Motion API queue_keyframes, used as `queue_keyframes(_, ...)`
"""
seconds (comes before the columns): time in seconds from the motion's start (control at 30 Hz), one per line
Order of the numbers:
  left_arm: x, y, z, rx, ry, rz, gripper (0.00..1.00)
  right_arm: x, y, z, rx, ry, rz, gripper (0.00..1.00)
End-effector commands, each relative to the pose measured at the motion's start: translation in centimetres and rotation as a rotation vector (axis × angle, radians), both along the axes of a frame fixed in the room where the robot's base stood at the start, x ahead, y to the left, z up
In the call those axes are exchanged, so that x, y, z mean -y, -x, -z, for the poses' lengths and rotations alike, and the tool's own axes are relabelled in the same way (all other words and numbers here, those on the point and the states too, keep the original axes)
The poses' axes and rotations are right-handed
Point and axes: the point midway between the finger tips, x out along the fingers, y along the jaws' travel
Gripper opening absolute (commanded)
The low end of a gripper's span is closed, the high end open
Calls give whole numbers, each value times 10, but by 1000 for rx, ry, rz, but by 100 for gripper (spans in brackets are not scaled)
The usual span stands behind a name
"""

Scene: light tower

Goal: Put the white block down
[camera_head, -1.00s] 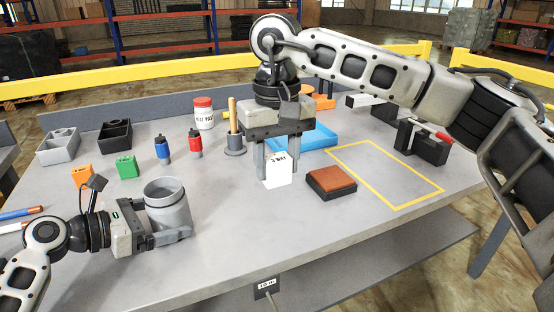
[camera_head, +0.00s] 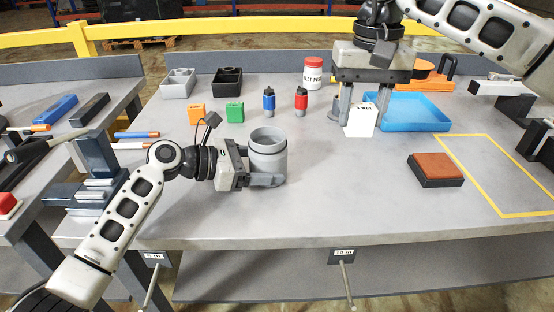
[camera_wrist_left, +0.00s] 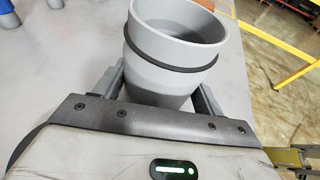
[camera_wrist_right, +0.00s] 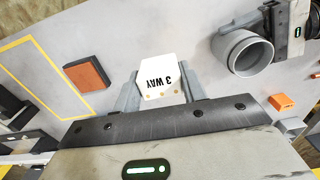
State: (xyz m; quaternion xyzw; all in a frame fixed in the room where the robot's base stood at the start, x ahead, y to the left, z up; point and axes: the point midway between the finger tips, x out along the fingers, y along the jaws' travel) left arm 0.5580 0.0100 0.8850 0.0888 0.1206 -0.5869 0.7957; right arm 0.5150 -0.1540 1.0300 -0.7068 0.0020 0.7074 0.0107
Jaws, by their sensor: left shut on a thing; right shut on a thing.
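The white block (camera_head: 361,119) is between the fingers of my right gripper (camera_head: 361,112), which is shut on it. In the right wrist view the white block (camera_wrist_right: 160,80) shows the lettering "3 WAY" and small orange dots. I cannot tell whether its underside touches the table. My left gripper (camera_head: 262,180) is shut on a grey cup (camera_head: 268,158), with a finger on each side. The grey cup (camera_wrist_left: 175,50) looks upright and empty in the left wrist view, with a dark band below its rim.
The grey table (camera_head: 340,200) has clear room at its front and middle. A brown-topped pad (camera_head: 437,168) and a yellow-outlined area (camera_head: 500,175) lie to the right. A blue tray (camera_head: 420,112) is just right of the white block. Red and blue bottles (camera_head: 301,100) stand to its left.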

Motion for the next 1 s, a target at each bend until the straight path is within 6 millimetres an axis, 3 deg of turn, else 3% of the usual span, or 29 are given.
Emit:
queue_keyframes(0.03,0,0,0,0,0,0,57,-17,-11,-8,2,-3,3,15)
queue_keyframes(0.2,0,0,0,0,0,-1,57,-64,-38,-30,0,-6,24,15)
queue_keyframes(0.5,0,0,0,0,0,-1,57,-132,-50,-56,1,6,64,15)
queue_keyframes(0.77,0,0,0,0,0,0,57,-153,-46,-60,3,12,82,15)
queue_keyframes(1.0,0,0,0,0,0,0,57,-153,-46,-30,-1,12,81,15)
